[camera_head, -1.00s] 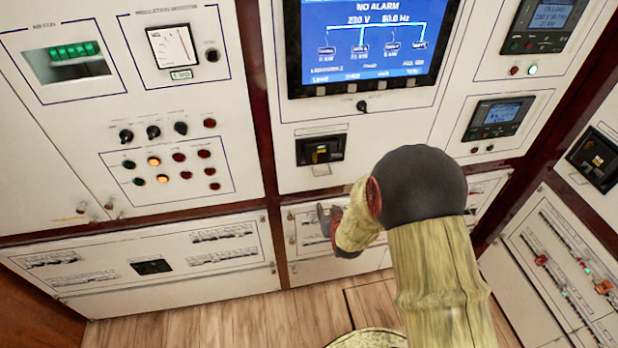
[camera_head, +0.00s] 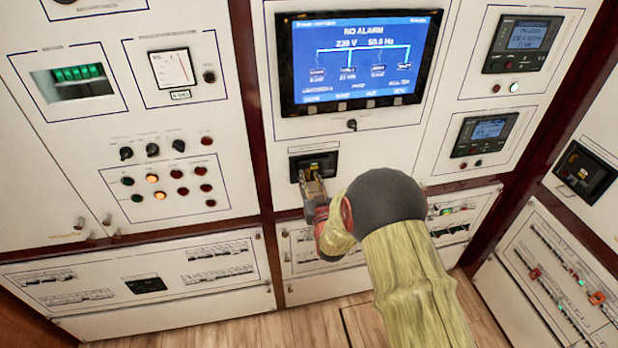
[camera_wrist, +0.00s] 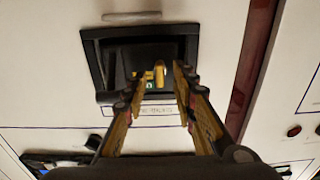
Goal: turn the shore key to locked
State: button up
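A black recessed housing (camera_head: 325,160) is set in the white panel below the large screen; it also shows in the wrist view (camera_wrist: 97,60). Inside it stands a small yellow upright piece (camera_wrist: 160,72), with a green mark low beside it. I cannot read the label below, so I cannot tell for sure that this is the shore key. My gripper (camera_wrist: 160,78) is open, with its two fingers on either side of the yellow piece and gaps visible. In the head view my gripper (camera_head: 311,178) reaches the housing's lower left and hides part of it.
A small dark knob (camera_head: 352,125) sits under the large screen (camera_head: 362,60). A similar black housing (camera_head: 585,172) is on the right wall. Knobs and coloured lamps (camera_head: 166,178) fill the left panel. A wooden floor (camera_head: 320,325) lies below.

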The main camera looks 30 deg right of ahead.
jog(key=shift+w+d, duration=0.2)
jog(key=shift+w, duration=0.45)
jog(key=c, duration=0.4)
grip_shut()
